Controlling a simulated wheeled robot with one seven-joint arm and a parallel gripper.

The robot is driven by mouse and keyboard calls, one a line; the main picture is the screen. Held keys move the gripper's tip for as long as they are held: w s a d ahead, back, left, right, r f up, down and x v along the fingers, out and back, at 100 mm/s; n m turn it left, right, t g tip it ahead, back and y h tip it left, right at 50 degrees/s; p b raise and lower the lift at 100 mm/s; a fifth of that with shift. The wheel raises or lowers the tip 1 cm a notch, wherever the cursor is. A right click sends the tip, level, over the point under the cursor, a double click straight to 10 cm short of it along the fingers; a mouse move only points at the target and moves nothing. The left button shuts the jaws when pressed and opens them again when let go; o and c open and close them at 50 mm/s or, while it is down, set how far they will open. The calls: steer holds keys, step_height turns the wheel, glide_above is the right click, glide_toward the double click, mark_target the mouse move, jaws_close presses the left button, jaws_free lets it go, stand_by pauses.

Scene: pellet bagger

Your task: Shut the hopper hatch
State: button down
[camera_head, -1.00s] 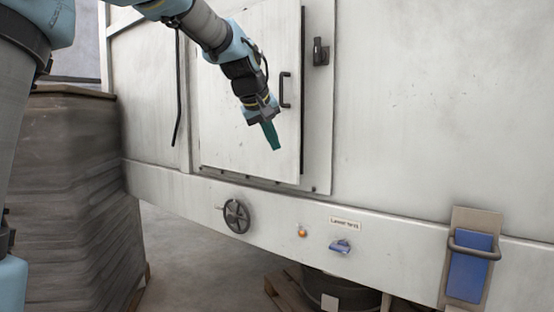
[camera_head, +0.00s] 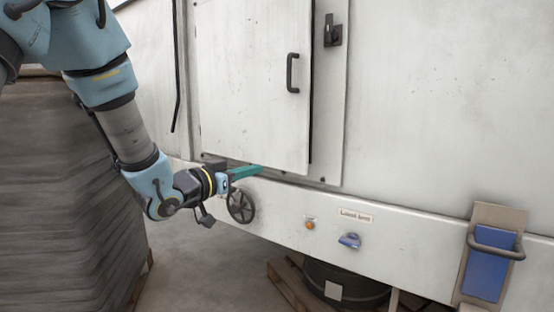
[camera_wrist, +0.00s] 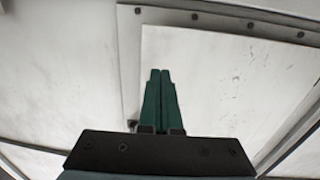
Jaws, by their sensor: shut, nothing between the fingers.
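The hopper hatch (camera_head: 250,90) is a pale flat door on the machine's front, with a black bar handle (camera_head: 292,72) near its right edge. A dark line runs down that right edge; the hatch looks slightly ajar, but I cannot tell how far. A black latch (camera_head: 332,34) sits on the frame to its right. My gripper (camera_head: 260,169) is just below the hatch's lower edge, its green fingers pointing right. In the wrist view my gripper (camera_wrist: 160,72) has its fingers together and empty, in front of the hatch panel (camera_wrist: 215,85). I cannot tell whether they touch it.
A black handwheel (camera_head: 240,206) is just below my gripper. An orange button (camera_head: 310,225) and a blue knob (camera_head: 349,240) are on the lower rail. A blue panel with a bar handle (camera_head: 487,275) is at right. A tall grey stack (camera_head: 60,200) stands at left.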

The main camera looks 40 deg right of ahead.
mark_target(295, 158)
steer(key=d+p, duration=0.2)
steer(key=d, duration=0.2)
steer(key=w+d+p, duration=0.1)
steer(key=d+p, duration=0.1)
steer(key=d, duration=0.2)
steer(key=w+d+p, duration=0.1)
steer(key=d+p, duration=0.1)
steer(key=d, duration=0.2)
steer(key=shift+d+r+p, duration=0.2)
steer(key=shift+d+p, duration=0.15)
steer(key=shift+d, duration=0.05)
steer(key=shift+d+f, duration=0.15)
steer(key=shift+d, duration=0.35)
